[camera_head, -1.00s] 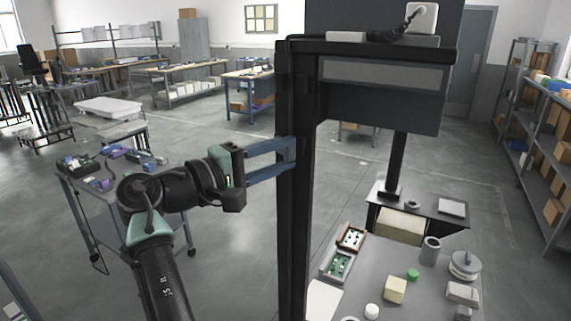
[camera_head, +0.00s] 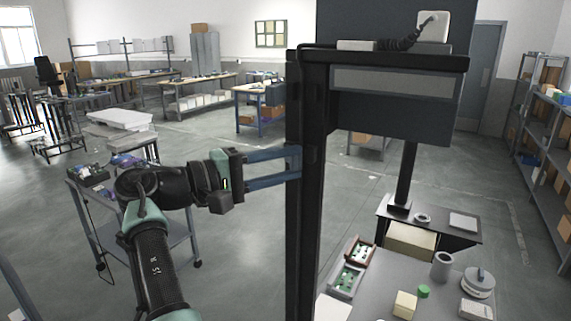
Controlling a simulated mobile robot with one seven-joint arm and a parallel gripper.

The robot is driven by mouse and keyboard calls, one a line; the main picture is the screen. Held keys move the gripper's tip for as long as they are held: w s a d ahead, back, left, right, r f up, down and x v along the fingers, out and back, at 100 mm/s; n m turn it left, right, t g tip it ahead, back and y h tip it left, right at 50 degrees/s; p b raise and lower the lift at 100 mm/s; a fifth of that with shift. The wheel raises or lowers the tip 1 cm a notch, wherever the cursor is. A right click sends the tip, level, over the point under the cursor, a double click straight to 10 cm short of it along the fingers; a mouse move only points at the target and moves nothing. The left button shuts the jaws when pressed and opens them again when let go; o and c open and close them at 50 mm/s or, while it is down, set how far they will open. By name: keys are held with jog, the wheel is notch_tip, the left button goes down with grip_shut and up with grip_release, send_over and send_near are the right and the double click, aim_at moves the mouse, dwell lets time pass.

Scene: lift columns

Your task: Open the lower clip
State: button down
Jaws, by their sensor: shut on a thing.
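A tall black lift column (camera_head: 303,240) stands upright in the middle of the view. My gripper (camera_head: 296,166) reaches it from the left, with its two blue fingers one above the other. The fingertips are at the column's left edge, at mid height, and are shut on a small dark part there, which I take to be the lower clip. The fingertips and the column's dark surface hide its shape, so I cannot tell how far it is open.
Right of the column is a grey worktable (camera_head: 385,280) with green boards (camera_head: 347,280), a grey cylinder (camera_head: 442,266) and small blocks. A wheeled cart (camera_head: 180,230) stands behind my arm. Shelves (camera_head: 548,130) line the right side.

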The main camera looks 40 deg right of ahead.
jog(key=shift+c, duration=2.4)
grip_release()
jog(key=shift+a, duration=0.1)
jog(key=w+a+b, duration=0.2)
jog(key=a+b, duration=0.3)
jog(key=a, duration=0.7)
jog(key=shift+a, duration=0.35)
